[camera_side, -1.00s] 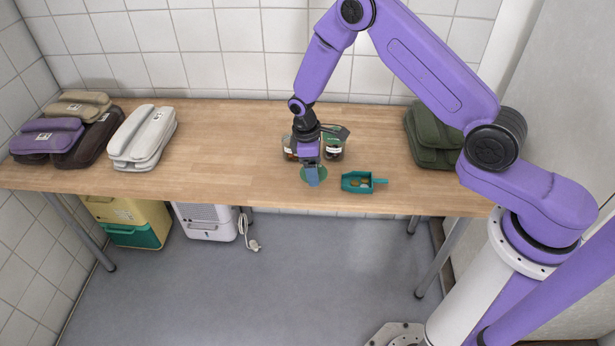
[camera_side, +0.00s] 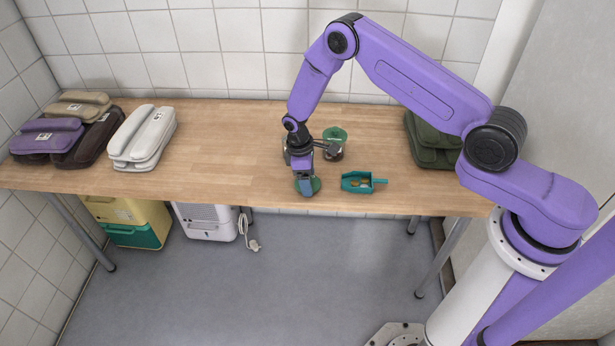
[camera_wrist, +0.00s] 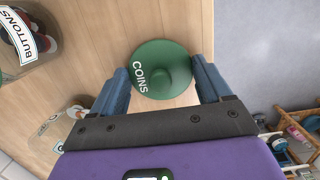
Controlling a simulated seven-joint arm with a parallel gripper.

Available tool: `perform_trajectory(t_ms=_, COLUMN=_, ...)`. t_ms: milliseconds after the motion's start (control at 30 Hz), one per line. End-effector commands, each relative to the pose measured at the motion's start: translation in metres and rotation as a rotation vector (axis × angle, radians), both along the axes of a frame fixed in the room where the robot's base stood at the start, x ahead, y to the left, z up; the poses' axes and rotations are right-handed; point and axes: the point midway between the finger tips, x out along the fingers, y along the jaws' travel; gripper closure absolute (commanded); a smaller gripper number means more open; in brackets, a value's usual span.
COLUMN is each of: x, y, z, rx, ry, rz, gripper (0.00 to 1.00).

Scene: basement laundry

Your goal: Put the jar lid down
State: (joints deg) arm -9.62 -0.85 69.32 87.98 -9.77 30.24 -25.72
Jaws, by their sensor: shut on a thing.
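A round green jar lid (camera_wrist: 163,70) with a knob and the word COINS lies between the blue fingers of my gripper (camera_wrist: 163,85). In the side view my gripper (camera_side: 306,188) is shut on it near the table's front edge, and the lid (camera_side: 316,184) partly shows behind the fingers. The lid is low over the wooden table (camera_side: 230,150); I cannot tell whether it touches the wood. A glass jar labelled BUTTONS (camera_wrist: 25,38) is at upper left in the wrist view. Another glass jar (camera_wrist: 60,125) is at lower left, partly hidden by my gripper.
A teal scoop (camera_side: 357,182) with small coin-like pieces lies right of my gripper. A jar with a green lid (camera_side: 335,135) stands behind it. Folded bundles sit at far left and a dark green bundle (camera_side: 432,140) at right. The table left of my gripper is clear.

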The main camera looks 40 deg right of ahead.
Motion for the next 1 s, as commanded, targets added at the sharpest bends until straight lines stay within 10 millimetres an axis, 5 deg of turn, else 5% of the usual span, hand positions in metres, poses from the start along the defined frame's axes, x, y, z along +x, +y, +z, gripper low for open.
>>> perform_trajectory(t_ms=67, x=0.000, y=0.000, z=-0.002, rx=-0.001, ry=0.001, rz=0.000, gripper=0.51)
perform_trajectory(t_ms=100, x=0.000, y=0.000, z=-0.003, rx=-0.001, ry=0.001, rz=0.000, gripper=0.16)
perform_trajectory(t_ms=167, x=0.000, y=0.000, z=-0.002, rx=0.000, ry=0.000, rz=0.000, gripper=0.00)
perform_trajectory(t_ms=567, x=0.002, y=0.001, z=0.010, rx=0.000, ry=-0.003, rz=0.000, gripper=0.00)
perform_trajectory(t_ms=1000, x=0.011, y=0.010, z=0.090, rx=0.001, ry=-0.005, rz=0.000, gripper=0.00)
